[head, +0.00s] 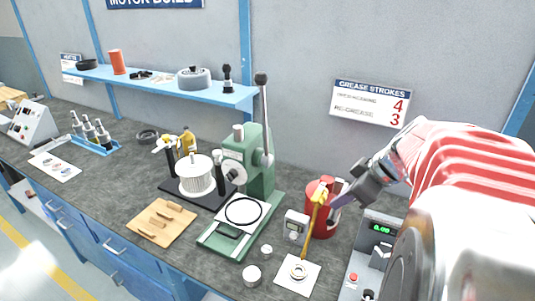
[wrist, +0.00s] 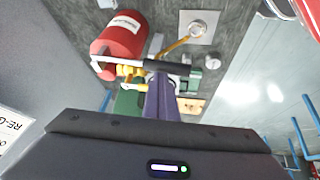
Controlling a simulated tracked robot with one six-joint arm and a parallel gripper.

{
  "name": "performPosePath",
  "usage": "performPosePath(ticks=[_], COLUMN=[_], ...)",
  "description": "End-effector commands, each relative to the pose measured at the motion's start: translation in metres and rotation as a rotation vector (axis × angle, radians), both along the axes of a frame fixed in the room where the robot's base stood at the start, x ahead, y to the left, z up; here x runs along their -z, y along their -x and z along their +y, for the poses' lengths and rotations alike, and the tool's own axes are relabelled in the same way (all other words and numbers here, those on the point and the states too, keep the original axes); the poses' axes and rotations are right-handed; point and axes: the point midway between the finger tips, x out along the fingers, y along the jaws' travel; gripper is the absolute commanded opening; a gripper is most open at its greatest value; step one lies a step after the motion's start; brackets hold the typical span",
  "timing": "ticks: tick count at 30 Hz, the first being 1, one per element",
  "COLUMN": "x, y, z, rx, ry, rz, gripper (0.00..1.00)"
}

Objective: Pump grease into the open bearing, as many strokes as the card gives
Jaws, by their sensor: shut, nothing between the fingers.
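The red grease pump (head: 321,224) stands at the right of the bench; it shows upside down in the wrist view (wrist: 117,38). A yellow hose (head: 308,236) runs from its yellow head to the open bearing (head: 299,270), a ring on a white sheet (head: 284,280). The pump's lever has a black grip (wrist: 165,67). My gripper (head: 337,206) is beside the pump top. Its purple fingers (wrist: 161,80) are shut and empty, with tips close to the grip; contact cannot be told. The grease strokes card (head: 371,103) shows 4 above 3, the lower line reading re-grease.
A green press (head: 254,165) stands left of the pump. A small white meter (head: 296,226) is just left of it, and a control box with a green display (head: 379,232) is to the right. A wooden board (head: 157,223) is further left.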

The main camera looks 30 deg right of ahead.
Motion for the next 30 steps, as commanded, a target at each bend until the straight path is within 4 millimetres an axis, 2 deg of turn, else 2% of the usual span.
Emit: performPosePath(ticks=[30], x=[0.0084], y=[0.0028], z=[0.0037], rx=[-0.001], ry=[-0.002], rz=[0.002], gripper=[0.00])
